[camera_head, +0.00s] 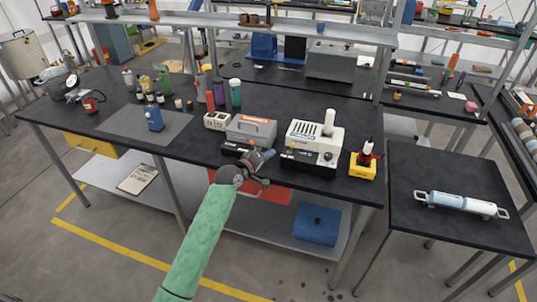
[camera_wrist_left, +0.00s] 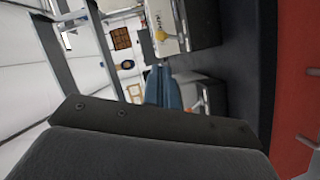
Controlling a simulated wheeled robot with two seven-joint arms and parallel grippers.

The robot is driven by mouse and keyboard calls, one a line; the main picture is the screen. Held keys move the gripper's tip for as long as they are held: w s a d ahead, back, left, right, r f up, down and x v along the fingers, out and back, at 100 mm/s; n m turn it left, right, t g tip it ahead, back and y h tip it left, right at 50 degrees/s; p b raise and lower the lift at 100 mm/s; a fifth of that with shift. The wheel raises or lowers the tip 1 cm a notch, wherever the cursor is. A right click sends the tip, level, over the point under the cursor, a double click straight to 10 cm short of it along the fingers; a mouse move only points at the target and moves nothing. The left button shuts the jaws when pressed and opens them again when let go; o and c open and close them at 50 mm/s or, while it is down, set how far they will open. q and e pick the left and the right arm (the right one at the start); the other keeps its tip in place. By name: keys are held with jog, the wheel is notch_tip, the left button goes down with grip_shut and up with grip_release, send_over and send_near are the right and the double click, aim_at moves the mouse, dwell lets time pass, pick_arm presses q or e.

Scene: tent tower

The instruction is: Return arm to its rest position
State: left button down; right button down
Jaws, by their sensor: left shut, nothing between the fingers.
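My left arm in its green sleeve (camera_head: 205,240) reaches up from the bottom of the head view. My left gripper (camera_head: 264,157) is at the front edge of the black workbench (camera_head: 185,150), in front of the grey toolbox-like case and left of the white machine. Its fingers look closed with nothing held. In the left wrist view the bluish closed fingers (camera_wrist_left: 163,88) show beyond the dark gripper body. My right gripper is in neither view.
A grey case (camera_head: 251,129), white machine (camera_head: 313,143) and yellow-based item (camera_head: 364,160) stand near the gripper. Below are a red object (camera_head: 277,192) and a blue bin (camera_head: 317,226) on the lower shelf. A side table (camera_head: 455,225) stands right. Open floor lies in front.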

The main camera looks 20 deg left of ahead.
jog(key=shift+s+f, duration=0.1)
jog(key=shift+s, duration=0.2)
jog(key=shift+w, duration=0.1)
